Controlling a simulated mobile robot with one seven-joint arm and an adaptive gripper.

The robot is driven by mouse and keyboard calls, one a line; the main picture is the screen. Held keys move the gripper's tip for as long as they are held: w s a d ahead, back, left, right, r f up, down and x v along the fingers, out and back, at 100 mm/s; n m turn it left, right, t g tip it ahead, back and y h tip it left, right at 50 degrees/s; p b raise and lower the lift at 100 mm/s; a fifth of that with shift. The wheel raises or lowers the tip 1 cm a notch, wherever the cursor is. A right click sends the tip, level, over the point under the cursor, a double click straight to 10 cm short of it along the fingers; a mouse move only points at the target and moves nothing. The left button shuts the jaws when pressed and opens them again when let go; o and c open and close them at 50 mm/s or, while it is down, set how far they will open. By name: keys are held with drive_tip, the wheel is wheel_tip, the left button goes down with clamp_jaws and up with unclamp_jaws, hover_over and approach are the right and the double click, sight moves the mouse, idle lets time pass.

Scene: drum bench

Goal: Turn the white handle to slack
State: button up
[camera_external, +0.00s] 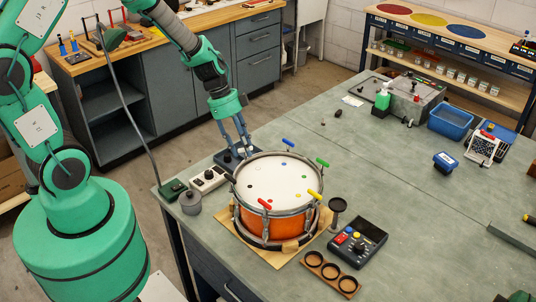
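The drum (268,222) has an orange shell, a pale head and a metal rim, and stands on a wooden board (245,240). Coloured handles stick out around its rim: blue (288,142), green (322,162), yellow (315,195), red (265,204) and a dark one (231,178) at the left.
A white box with dark knobs (208,180) and a grey pot (190,203) stand left of the drum. A dark stand (337,208), a button box (357,242) and a wooden ring holder (331,273) are at its right front.

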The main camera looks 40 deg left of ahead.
drive_tip(key=shift+w+r+m+g+p, duration=0.1)
drive_tip(key=shift+m+g+p, duration=0.15)
drive_tip(key=shift+m+p, duration=0.6)
drive_tip(key=shift+w+r+m+g+p, duration=0.1)
drive_tip(key=shift+m+g+p, duration=0.15)
drive_tip(key=shift+m+p, duration=0.6)
drive_tip(key=shift+p, duration=0.45)
drive_tip(key=b+v, duration=0.1)
drive_tip(key=v, duration=1)
drive_tip(key=shift+a, duration=0.35)
drive_tip(key=shift+d, duration=0.1)
drive_tip(key=shift+w+d+r+n+y+b, duration=0.1)
drive_tip(key=shift+d+r+n+y+b, duration=0.15)
drive_tip(key=shift+d+n+y, duration=0.9)
drive_tip(key=shift+s+d+r+n+y+b, duration=0.1)
drive_tip(key=shift+d+r+n+y, duration=0.4)
drive_tip(key=shift+n, duration=1.3)
drive_tip(key=shift+w+d+r+n+y+b, duration=0.15)
drive_tip(key=shift+d+n+y, duration=0.3)
drive_tip(key=shift+d+n, duration=0.8)
drive_tip(key=shift+a+f, duration=0.25)
drive_tip(key=shift+a, duration=0.05)
